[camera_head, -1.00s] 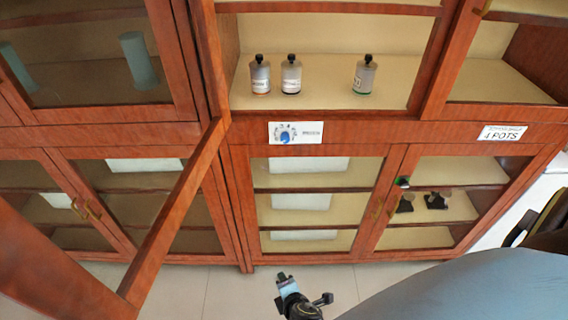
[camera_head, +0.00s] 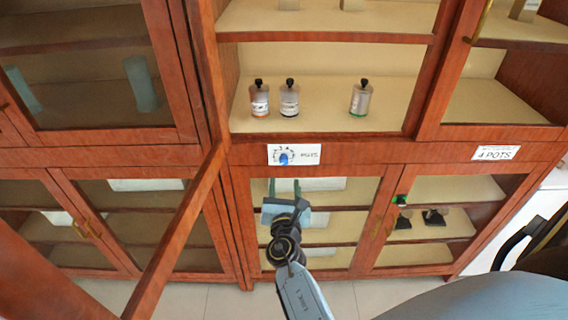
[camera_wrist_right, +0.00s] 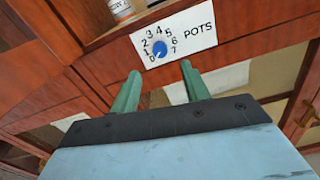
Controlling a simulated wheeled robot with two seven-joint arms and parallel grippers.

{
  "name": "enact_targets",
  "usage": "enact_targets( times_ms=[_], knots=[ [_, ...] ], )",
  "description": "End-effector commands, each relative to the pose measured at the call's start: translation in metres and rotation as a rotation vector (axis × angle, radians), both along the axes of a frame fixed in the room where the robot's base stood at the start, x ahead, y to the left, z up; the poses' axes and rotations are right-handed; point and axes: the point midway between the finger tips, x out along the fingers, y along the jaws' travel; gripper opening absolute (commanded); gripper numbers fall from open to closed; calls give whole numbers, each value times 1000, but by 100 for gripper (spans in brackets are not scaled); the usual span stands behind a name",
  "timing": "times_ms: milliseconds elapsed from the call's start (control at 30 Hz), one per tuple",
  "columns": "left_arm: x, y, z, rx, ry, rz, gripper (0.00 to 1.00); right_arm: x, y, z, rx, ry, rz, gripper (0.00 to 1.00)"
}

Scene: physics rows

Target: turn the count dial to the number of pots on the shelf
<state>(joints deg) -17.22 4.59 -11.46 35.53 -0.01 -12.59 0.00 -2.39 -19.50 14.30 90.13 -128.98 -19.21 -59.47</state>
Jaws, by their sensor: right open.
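The count dial (camera_head: 284,158) is a blue knob on a white plate on the cabinet's wooden rail. Three grey pots with black tops stand on the open shelf (camera_head: 320,118): left pot (camera_head: 260,98), middle pot (camera_head: 289,98), right pot (camera_head: 361,98). My right gripper (camera_head: 284,186) is open and empty just below the dial, its green fingers (camera_wrist_right: 160,72) apart and pointing at the plate. My left gripper is out of view.
A sign reading 4 POTS (camera_head: 496,153) is on the rail at right. An open wooden-framed door (camera_head: 180,225) stands out at left. Dark-based items (camera_head: 433,217) sit behind the lower right glass door. More items stand on the upper shelf (camera_head: 400,18).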

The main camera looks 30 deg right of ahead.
Motion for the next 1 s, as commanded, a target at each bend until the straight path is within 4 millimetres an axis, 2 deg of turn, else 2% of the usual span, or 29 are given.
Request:
enact_targets(
  times_ms=[33, 200, 400, 600, 867, 1000],
  knots=[
    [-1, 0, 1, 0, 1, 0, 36, 11, -6, 2, 0, -4, 0, 46],
    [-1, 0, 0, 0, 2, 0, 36, 40, -24, 1, 1, -2, 0, 46],
    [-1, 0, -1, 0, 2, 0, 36, 65, -39, -1, 1, 0, 1, 46],
    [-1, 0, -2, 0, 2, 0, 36, 75, -46, -1, 4, 0, 0, 46],
    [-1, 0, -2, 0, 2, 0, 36, 75, -46, -1, 4, 0, 0, 46],
    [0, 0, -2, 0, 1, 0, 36, 75, -46, -1, 4, 0, 0, 30]
  ],
)
